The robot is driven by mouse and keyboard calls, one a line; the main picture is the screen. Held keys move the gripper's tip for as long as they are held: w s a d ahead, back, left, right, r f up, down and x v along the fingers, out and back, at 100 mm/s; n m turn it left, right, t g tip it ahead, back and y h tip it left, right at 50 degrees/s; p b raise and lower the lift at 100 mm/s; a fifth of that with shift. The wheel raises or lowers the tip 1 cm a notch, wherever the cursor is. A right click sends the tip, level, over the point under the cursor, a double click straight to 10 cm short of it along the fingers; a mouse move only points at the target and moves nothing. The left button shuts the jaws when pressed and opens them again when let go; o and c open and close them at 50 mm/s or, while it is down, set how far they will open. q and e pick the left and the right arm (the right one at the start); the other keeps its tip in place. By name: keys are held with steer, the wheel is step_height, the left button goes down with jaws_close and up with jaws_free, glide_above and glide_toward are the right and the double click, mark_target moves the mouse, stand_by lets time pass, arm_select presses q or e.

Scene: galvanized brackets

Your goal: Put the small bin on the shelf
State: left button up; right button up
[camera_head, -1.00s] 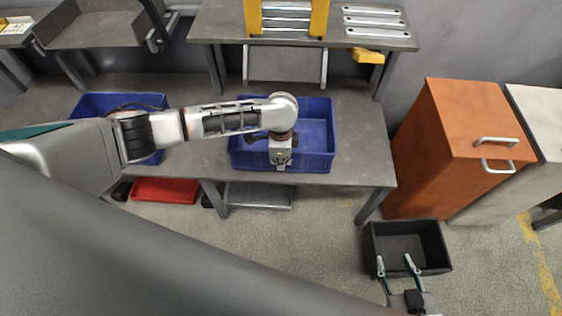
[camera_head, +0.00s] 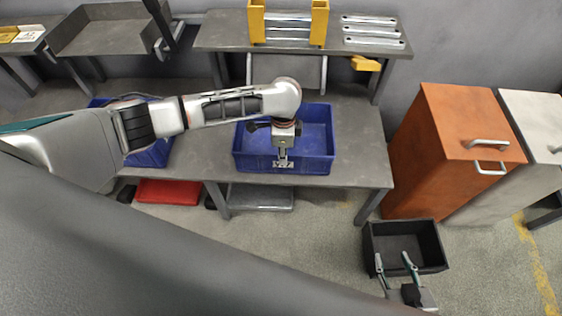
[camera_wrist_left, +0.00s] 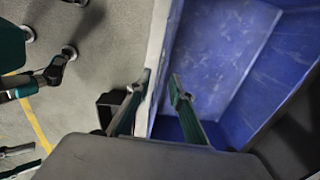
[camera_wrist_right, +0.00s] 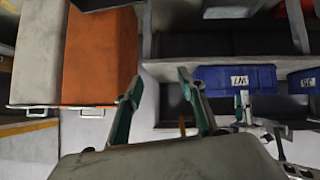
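A blue bin (camera_head: 318,140) sits on the grey workbench at its right part. My left gripper (camera_head: 283,164) is over its front wall; in the left wrist view the open fingers (camera_wrist_left: 160,97) are on either side of the blue bin's wall (camera_wrist_left: 158,60). I cannot tell whether they touch it. A black bin (camera_head: 432,247) stands on the floor right of the bench. My right gripper (camera_head: 393,266) is open and empty at this bin's near edge. A raised grey shelf (camera_head: 222,36) runs along the back of the bench.
A second blue bin (camera_head: 155,153) is partly hidden behind my left arm. A yellow holder (camera_head: 257,22) and metal brackets (camera_head: 370,32) occupy the shelf. A red bin (camera_head: 168,192) and grey tray (camera_head: 262,197) lie below the bench. An orange cabinet (camera_head: 435,160) stands right.

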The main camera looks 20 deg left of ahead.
arm_select(q)
step_height(320, 180, up, 5)
steer(key=p, duration=0.1)
steer(key=s+d+f+n+t+h, duration=0.2)
steer(key=s+d+f+h, duration=0.1)
steer(key=s+d, duration=0.35)
steer(key=s+d+f+n+t+h, duration=0.25)
steer(key=s+d+f, duration=0.2)
steer(key=d, duration=0.35)
steer(key=s+a+r+n+t+y, duration=0.1)
steer(key=s+a+n+t, duration=0.1)
steer(key=s+a, duration=0.3)
steer(key=s+a+r+n+t+y, duration=0.1)
steer(key=s+a, duration=0.5)
steer(key=a, duration=0.7)
steer(key=n+t+y, duration=0.1)
steer(key=n+t, duration=0.1)
steer(key=t, duration=0.1)
steer(key=shift+a+r+n, duration=0.25)
steer(key=shift+a+n, duration=0.1)
steer(key=shift+a, duration=0.05)
